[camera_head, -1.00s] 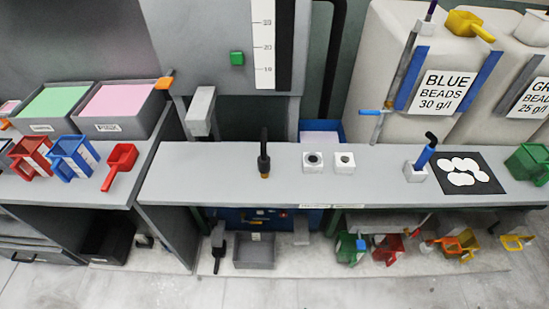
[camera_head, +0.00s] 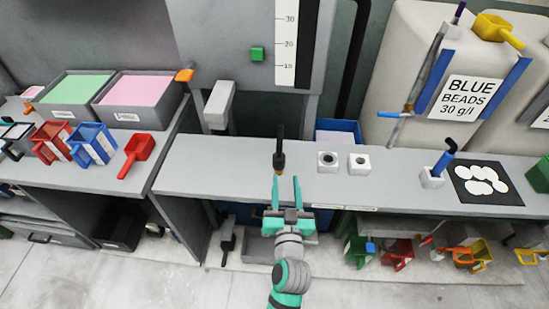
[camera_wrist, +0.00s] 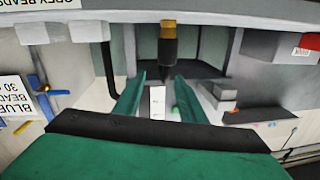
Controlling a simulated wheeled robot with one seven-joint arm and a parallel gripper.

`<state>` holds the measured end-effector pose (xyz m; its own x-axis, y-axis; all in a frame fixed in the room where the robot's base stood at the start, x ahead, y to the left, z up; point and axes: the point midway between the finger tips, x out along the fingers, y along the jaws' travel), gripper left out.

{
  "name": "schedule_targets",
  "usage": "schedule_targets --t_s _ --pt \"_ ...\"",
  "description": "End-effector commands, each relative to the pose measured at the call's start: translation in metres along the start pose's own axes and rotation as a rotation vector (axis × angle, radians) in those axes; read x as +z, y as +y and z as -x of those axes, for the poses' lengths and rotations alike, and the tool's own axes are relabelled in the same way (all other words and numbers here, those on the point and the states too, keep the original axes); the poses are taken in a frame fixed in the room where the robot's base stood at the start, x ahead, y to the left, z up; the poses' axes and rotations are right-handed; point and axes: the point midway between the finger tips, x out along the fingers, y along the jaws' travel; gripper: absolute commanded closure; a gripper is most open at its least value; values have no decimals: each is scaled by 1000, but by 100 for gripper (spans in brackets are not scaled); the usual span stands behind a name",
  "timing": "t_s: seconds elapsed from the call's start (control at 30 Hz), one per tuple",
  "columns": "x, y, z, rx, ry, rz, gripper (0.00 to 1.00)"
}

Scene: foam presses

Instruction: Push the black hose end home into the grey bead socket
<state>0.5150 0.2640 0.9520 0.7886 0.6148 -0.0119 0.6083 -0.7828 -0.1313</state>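The black hose end (camera_head: 279,160) stands upright above the bench, with a thin black upper part and a brass-coloured tip. It also shows in the wrist view (camera_wrist: 168,50), upside down, just beyond my fingers. My gripper (camera_head: 286,180) is open and empty, its two green fingers pointing at the hose end from the front. In the wrist view its fingertips (camera_wrist: 158,80) are spread either side of the hose end's line. Two white socket blocks with dark holes, a left one (camera_head: 327,161) and a right one (camera_head: 359,162), sit to the right; I cannot tell which is for grey beads.
A blue hose end (camera_head: 441,163) stands in a white block further right, beside a black mat (camera_head: 487,183) with white discs. Red and blue scoops (camera_head: 92,143) sit left. A grey press arm (camera_head: 219,104) stands behind. Bench between hose and sockets is clear.

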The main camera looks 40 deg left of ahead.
Motion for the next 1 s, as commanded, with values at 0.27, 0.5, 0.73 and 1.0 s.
schedule_targets --t_s 0.27,0.5,0.73,1.0 --pt "-15 -12 -27 -54 6 23 63" --pt "-15 -14 -59 -53 6 23 63" --pt "-15 -14 -74 -51 6 22 63" --pt "-17 -15 -103 -53 6 24 63"
